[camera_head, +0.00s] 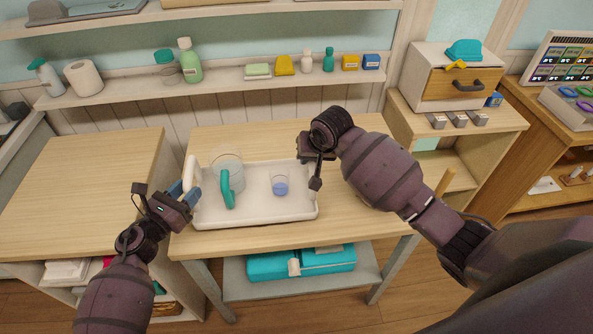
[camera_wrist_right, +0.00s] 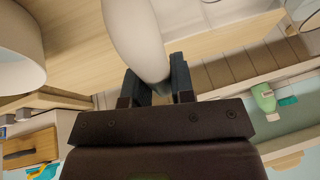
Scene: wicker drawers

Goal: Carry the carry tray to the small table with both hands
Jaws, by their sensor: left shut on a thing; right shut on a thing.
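The white carry tray (camera_head: 245,213) is level on or just above a light wooden table (camera_head: 235,238); I cannot tell if it touches. A clear jug with a teal handle (camera_head: 227,188) stands in its left part, and a small clear cup with blue liquid (camera_head: 280,185) stands right of the middle. My left gripper (camera_head: 187,193) is shut on the tray's left handle (camera_head: 190,172). My right gripper (camera_head: 314,168) is at the tray's right end; the right wrist view shows its fingers (camera_wrist_right: 160,85) closed around the pale handle (camera_wrist_right: 138,35).
A wooden cabinet top (camera_head: 75,185) at the left is bare. A wall shelf (camera_head: 220,88) with bottles and small boxes runs behind. A drawer unit (camera_head: 455,80) stands at the back right.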

